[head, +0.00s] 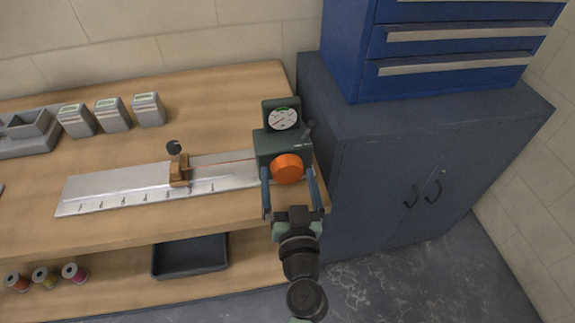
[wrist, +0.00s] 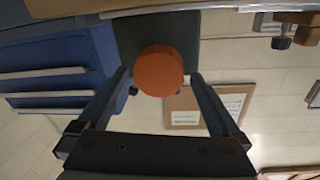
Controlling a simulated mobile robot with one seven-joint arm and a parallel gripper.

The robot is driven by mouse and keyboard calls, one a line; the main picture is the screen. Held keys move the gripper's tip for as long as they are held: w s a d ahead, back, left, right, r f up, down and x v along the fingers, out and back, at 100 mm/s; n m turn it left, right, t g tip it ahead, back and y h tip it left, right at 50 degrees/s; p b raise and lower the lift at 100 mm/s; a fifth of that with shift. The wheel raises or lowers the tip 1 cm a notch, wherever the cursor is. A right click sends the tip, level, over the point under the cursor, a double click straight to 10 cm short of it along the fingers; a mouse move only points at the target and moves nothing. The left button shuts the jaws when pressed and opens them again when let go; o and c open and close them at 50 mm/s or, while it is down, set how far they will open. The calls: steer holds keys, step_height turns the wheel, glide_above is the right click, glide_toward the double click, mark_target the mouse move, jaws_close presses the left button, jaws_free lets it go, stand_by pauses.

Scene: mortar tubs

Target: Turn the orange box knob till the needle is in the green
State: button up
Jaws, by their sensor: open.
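The orange knob (head: 287,169) is on the front of a dark green box (head: 268,146) at the bench's right end. Above it is a round white dial (head: 284,118) with a small green patch near its top. A thin dark needle seems to point toward the lower left, outside that patch, but it is too small to read surely. My gripper (head: 288,176) is open, with one finger on each side of the knob. In the wrist view the knob (wrist: 160,72) sits between the fingertips, with a gap to each finger visible. The dial face is hidden there.
A metal ruled rail (head: 125,189) with a wooden slider block (head: 179,171) runs left from the box. Several grey containers (head: 148,109) stand at the back left. A dark cabinet (head: 400,150) stands close on the right, under blue drawers (head: 450,50).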

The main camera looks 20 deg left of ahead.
steer(key=shift+x, duration=1.1)
steer(key=c, duration=1.2)
steer(key=shift+m, duration=0.4)
steer(key=m, duration=0.3)
steer(key=shift+d+m+g+p, duration=0.1)
steer(key=shift+m+g+p, duration=0.2)
steer(key=shift+m, duration=0.1)
steer(key=m, duration=0.4)
steer(key=shift+p, duration=0.3)
steer(key=m, duration=0.4)
steer(key=shift+w+d+m+g+p, duration=0.1)
steer(key=shift+m+g+p, duration=0.2)
steer(key=shift+p, duration=0.05)
steer(key=m+p, duration=0.1)
steer(key=m, duration=0.3)
steer(key=shift+f+m+g+y, duration=0.1)
steer(key=shift+m+g+y, duration=0.2)
steer(key=shift+y, duration=0.1)
